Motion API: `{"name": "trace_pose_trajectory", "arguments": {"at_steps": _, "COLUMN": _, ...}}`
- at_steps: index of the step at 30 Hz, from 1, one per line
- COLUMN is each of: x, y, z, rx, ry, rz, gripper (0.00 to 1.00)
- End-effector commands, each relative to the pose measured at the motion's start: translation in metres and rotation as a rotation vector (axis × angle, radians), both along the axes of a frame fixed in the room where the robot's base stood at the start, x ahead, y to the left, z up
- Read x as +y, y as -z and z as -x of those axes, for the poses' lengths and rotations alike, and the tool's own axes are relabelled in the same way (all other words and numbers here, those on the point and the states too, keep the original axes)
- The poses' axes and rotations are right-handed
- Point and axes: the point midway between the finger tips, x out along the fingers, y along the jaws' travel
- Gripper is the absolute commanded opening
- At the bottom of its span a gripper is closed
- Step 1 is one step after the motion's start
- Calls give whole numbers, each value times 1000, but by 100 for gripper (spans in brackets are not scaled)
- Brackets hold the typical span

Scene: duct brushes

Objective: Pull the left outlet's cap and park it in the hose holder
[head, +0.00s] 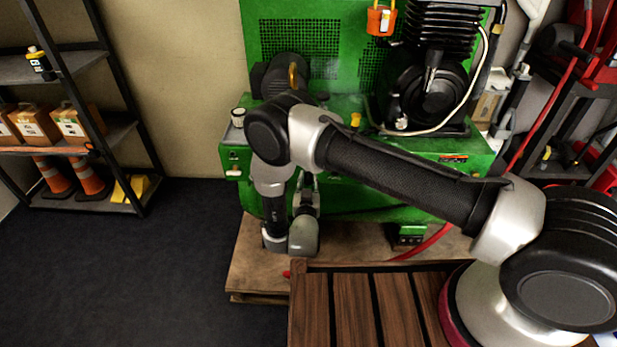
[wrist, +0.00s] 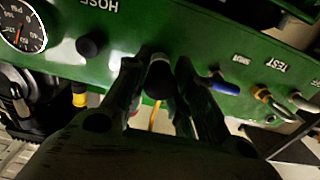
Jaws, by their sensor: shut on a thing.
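My gripper (wrist: 157,72) shows in the wrist view with its two dark fingers closed around a small dark cap (wrist: 158,82) with a pale ring at its far end. The cap is close to the green panel; I cannot tell whether it is still seated on an outlet. A blue fitting (wrist: 222,85) is just right of the fingers. A black round knob-like part (wrist: 92,45) sits left of them, near the upside-down HOSE lettering; I cannot tell if it is the hose holder. In the head view my gripper (head: 306,194) is partly hidden at the green machine's front.
The green compressor (head: 350,195) stands on a wooden pallet (head: 262,268). In the wrist view a pressure gauge (wrist: 22,27), a yellow fitting (wrist: 79,95) and a brass fitting (wrist: 263,92) are nearby. A slatted wooden table (head: 345,310) is in front. Floor at left is clear.

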Motion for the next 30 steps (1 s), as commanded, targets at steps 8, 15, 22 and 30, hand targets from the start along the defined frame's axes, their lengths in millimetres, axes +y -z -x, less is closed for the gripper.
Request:
{"name": "trace_pose_trajectory", "arguments": {"at_steps": 8, "x": 1, "y": 0, "z": 11, "rx": -1, "ry": -1, "rz": 0, "gripper": 0}}
{"name": "trace_pose_trajectory", "arguments": {"at_steps": 15, "x": 1, "y": 0, "z": 21, "rx": -1, "ry": -1, "rz": 0, "gripper": 0}}
{"name": "trace_pose_trajectory", "arguments": {"at_steps": 22, "x": 1, "y": 0, "z": 30, "rx": 0, "ry": -1, "rz": 0, "gripper": 0}}
{"name": "trace_pose_trajectory", "arguments": {"at_steps": 30, "x": 2, "y": 0, "z": 41, "rx": 0, "ry": -1, "rz": -1, "gripper": 0}}
